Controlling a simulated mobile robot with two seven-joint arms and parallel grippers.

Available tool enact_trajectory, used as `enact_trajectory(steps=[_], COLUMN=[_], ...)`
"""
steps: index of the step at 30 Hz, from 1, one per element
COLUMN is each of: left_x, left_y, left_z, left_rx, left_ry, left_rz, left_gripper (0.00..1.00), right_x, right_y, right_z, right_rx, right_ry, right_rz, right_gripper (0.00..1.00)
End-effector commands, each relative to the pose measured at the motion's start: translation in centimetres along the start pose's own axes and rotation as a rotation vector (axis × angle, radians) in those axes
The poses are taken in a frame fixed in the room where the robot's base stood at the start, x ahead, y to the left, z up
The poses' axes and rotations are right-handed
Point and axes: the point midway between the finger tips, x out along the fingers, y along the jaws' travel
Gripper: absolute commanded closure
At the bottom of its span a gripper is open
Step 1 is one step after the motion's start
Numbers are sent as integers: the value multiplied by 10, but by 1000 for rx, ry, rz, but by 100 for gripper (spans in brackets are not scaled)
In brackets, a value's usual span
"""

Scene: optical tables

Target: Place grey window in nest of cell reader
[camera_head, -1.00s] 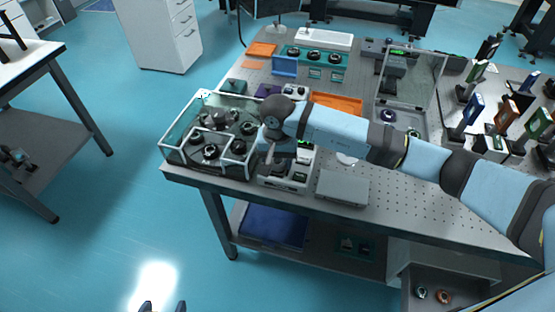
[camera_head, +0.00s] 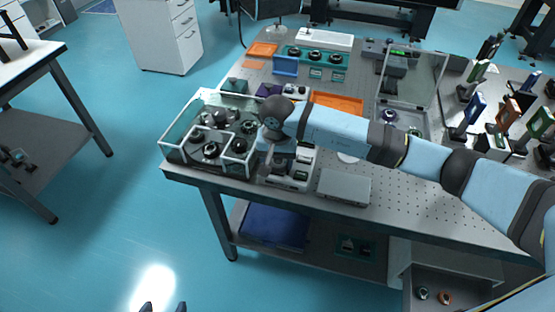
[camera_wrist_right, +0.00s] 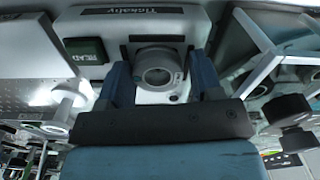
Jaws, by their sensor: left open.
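The cell reader (camera_head: 290,172) is a pale device at the front of the optical table; its label and a dark "READ" display (camera_wrist_right: 87,51) show in the right wrist view. A round grey ring-shaped piece, apparently the grey window (camera_wrist_right: 158,72), lies between my right gripper's blue fingers (camera_wrist_right: 161,75), against the reader's front. I cannot tell whether the fingers touch it, or whether it is seated in the nest. In the head view my right gripper (camera_head: 280,162) points down at the reader and hides part of it. My left gripper (camera_head: 163,307) is open and empty over the floor.
A clear-walled enclosure (camera_head: 172,148) with dark round parts stands just left of the reader. A grey flat box (camera_head: 343,187) lies to its right. An orange tray (camera_head: 338,104) is behind my right arm. The perforated tabletop (camera_head: 420,190) at right is mostly clear.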

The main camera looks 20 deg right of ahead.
Motion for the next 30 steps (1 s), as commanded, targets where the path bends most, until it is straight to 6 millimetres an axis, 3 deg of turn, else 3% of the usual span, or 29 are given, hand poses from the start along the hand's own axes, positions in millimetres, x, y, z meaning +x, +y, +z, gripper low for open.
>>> enact_trajectory(steps=[1, 14, 17, 19, 30], left_x=[2, -2, -8, -5, 0], left_y=[0, 0, 0, -1, -1], left_z=[2, -4, -13, -9, 2], left_rx=[0, 2, 8, 12, 5], left_ry=[1, 4, 10, 20, -2], left_rz=[0, -1, -3, -3, -2], left_gripper=[23, 23, 23, 23, 23], right_x=[15, 10, -1, -10, -97], right_y=[5, 6, 5, 5, 2], right_z=[6, 5, 5, 3, 1], right_rx=[-1, 1, 0, -1, -2], right_ry=[-16, -17, -16, -11, -6], right_rz=[18, 20, 21, 19, 11], right_gripper=[38, 38, 38, 38, 38])
